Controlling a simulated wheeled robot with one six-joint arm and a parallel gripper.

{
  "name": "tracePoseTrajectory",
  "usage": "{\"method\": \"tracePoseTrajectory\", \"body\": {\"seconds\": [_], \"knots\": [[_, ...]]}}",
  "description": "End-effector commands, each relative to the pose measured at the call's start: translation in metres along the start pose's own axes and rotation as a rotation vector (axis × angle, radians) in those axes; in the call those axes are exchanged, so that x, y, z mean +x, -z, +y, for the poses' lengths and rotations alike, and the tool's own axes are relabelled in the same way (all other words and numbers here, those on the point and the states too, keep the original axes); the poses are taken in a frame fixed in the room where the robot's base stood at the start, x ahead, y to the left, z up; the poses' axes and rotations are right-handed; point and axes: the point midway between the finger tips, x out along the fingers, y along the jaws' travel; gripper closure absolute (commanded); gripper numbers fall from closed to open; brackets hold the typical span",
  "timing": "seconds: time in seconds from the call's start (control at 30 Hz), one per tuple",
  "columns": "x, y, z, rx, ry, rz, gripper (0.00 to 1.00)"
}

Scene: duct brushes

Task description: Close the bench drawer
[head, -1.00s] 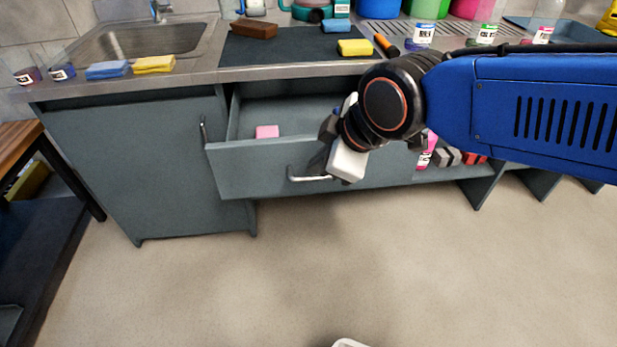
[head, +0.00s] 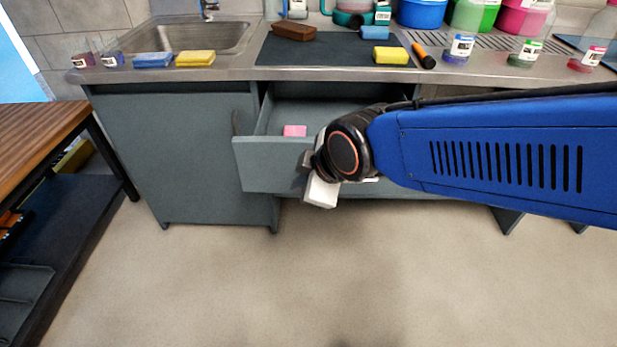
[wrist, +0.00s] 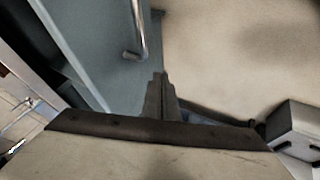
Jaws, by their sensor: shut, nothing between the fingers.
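The bench drawer (head: 268,165) stands pulled open under the worktop in the head view, with a pink block (head: 294,131) inside it. My gripper (head: 306,160) is in front of the drawer's front panel, mostly hidden behind my wrist. In the wrist view, the fingers of my gripper (wrist: 162,95) are together and empty. The grey drawer front (wrist: 95,45) and its metal handle (wrist: 136,30) lie ahead and to the left of the fingertips. I cannot tell whether the fingers touch the panel.
The worktop (head: 225,74) holds a sink (head: 205,38), sponges, a brown brush block (head: 294,32), jars and coloured buckets. A closed cabinet (head: 180,150) is left of the drawer. A wooden table (head: 35,135) stands at far left. The floor (head: 300,280) in front is clear.

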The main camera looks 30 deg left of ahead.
Motion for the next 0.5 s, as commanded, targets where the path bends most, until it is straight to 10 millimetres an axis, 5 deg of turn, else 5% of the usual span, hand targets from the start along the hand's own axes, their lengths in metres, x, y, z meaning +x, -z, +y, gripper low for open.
{"method": "tracePoseTrajectory", "body": {"seconds": [0.13,0.5], "knots": [[0.024,-0.001,-0.001,0.0,0.002,-0.002,1.0],[0.04,-0.001,0.034,0.003,-0.001,-0.001,1.0]]}}
